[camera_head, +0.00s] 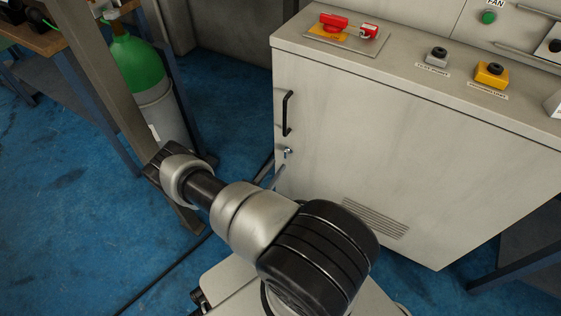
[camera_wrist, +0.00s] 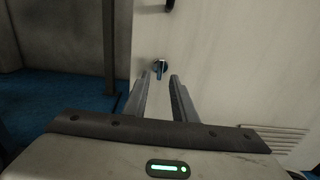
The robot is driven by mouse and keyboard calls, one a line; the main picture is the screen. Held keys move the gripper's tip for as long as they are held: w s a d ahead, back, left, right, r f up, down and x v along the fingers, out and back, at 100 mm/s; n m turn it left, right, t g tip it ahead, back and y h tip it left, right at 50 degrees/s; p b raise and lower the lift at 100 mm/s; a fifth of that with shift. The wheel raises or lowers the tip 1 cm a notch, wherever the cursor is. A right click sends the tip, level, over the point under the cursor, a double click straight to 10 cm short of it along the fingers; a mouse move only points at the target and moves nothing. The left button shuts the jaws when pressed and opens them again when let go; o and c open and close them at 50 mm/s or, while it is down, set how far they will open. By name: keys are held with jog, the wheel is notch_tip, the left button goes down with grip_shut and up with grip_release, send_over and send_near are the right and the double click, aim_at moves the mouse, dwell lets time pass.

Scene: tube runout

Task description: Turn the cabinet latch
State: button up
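The cabinet latch (camera_head: 287,152) is a small metal turn-knob on the left edge of the pale cabinet door (camera_head: 370,165), below a black handle (camera_head: 287,113). In the wrist view the latch (camera_wrist: 160,67) shows just beyond my fingertips, between them in the picture, with its tab pointing about straight down. My gripper (camera_wrist: 160,77) is open, with its two fingers apart and nothing between them. The fingers look apart from the latch, but the exact gap is hard to judge. In the head view my arm hides most of the gripper.
A red switch (camera_head: 333,22) on a yellow base and several buttons sit on the cabinet top. A vent (camera_head: 375,218) is low on the door. A green gas cylinder (camera_head: 137,65) and a metal post stand left of the cabinet. Blue floor (camera_head: 60,220) is open at left.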

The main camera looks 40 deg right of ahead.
aim_at(285, 155)
jog(key=shift+x, duration=2.4)
grip_shut()
